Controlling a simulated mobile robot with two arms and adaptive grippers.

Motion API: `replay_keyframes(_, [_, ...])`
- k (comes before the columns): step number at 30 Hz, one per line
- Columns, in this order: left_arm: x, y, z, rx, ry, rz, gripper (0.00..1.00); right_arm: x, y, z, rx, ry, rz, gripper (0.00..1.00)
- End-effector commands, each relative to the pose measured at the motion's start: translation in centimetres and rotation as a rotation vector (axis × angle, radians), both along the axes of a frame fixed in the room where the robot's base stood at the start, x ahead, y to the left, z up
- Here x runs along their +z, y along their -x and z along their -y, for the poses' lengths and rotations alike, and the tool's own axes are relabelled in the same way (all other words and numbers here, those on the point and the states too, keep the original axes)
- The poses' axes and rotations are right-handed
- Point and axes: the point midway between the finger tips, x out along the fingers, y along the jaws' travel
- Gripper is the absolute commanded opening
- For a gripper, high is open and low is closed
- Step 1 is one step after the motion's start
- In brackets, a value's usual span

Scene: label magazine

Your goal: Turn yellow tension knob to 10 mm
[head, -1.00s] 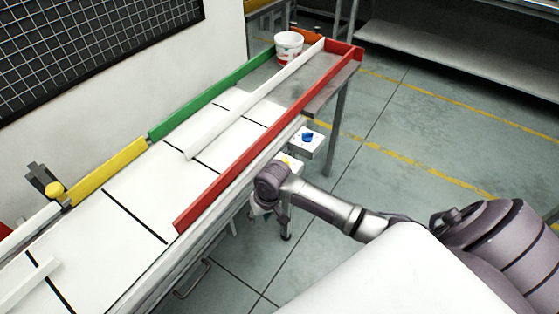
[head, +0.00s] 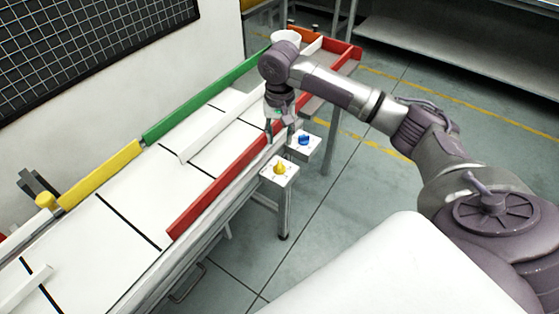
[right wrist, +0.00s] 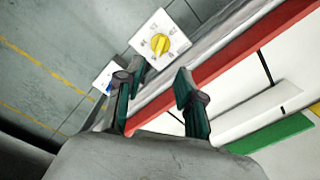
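The yellow tension knob (head: 280,168) sits on a white square dial plate (head: 291,177) beside the conveyor's near side. It also shows in the right wrist view (right wrist: 160,44), uncovered, with small dark scale marks around it that are too small to read surely. My right gripper (head: 281,131) is above and beyond the knob, close to the red rail, pointing down and touching neither knob as far as I can see. In the right wrist view its two fingers (right wrist: 158,100) are apart with nothing between them. My left gripper is not in view.
A blue knob (head: 304,139) on another white plate stands just behind the yellow one. The red rail (head: 215,195), a white guide bar (head: 208,134), and green (head: 195,98) and yellow (head: 104,174) rails line the conveyor.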

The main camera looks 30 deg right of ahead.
Motion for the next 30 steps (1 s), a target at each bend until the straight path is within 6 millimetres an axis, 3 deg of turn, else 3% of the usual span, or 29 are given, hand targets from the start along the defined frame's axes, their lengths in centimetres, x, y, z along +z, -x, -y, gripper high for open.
replay_keyframes(9, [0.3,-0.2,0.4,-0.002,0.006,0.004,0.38,-6.9,0.1,0.0,0.001,0.001,-0.002,0.38])
replay_keyframes(15, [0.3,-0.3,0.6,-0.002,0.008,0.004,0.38,-9.7,0.0,0.0,0.003,0.000,0.000,0.38])
replay_keyframes(28, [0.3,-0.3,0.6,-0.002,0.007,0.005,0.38,-10.8,0.0,0.0,0.004,0.001,0.002,0.38])
replay_keyframes(30, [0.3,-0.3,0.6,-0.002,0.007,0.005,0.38,-10.8,0.0,0.0,0.004,0.001,0.002,0.28])
